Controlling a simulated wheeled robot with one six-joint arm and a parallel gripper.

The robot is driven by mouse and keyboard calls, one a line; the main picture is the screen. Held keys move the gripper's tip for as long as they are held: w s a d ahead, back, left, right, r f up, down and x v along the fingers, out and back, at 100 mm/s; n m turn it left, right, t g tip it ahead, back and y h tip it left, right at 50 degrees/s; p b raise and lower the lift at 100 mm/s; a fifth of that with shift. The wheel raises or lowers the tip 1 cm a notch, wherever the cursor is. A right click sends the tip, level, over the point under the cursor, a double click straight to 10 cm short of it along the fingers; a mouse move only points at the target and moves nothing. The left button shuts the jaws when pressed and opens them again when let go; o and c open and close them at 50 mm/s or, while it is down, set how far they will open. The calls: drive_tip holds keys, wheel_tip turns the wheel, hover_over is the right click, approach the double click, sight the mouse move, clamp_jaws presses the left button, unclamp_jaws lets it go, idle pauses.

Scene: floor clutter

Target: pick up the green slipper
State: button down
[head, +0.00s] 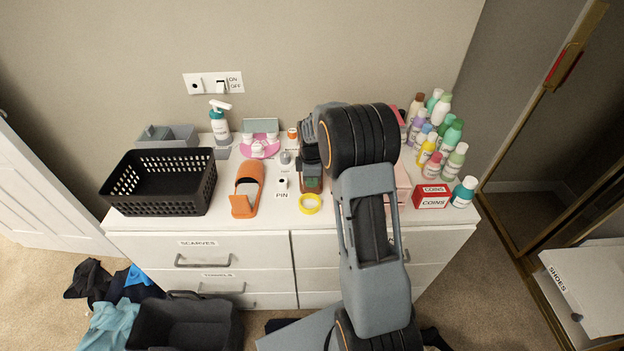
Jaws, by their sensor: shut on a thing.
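My gripper (310,168) reaches over the middle of the white dresser top, with the jaws pointing down. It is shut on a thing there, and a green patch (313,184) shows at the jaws. This looks like the green slipper, but my gripper and wrist hide most of it. I cannot tell whether it touches the dresser top. An orange slipper (243,204) lies to the left of my gripper.
A black basket (160,207) stands at left, with a grey tray and a pump bottle (219,126) behind. Yellow tape (310,210) lies just in front of my gripper. Several bottles (431,165) and a red COINS box (431,203) crowd the right. Clothes and a dark bin lie below.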

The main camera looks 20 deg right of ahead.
drive_tip(key=c, duration=1.2)
unclamp_jaws()
drive_tip(key=shift+o, duration=0.2)
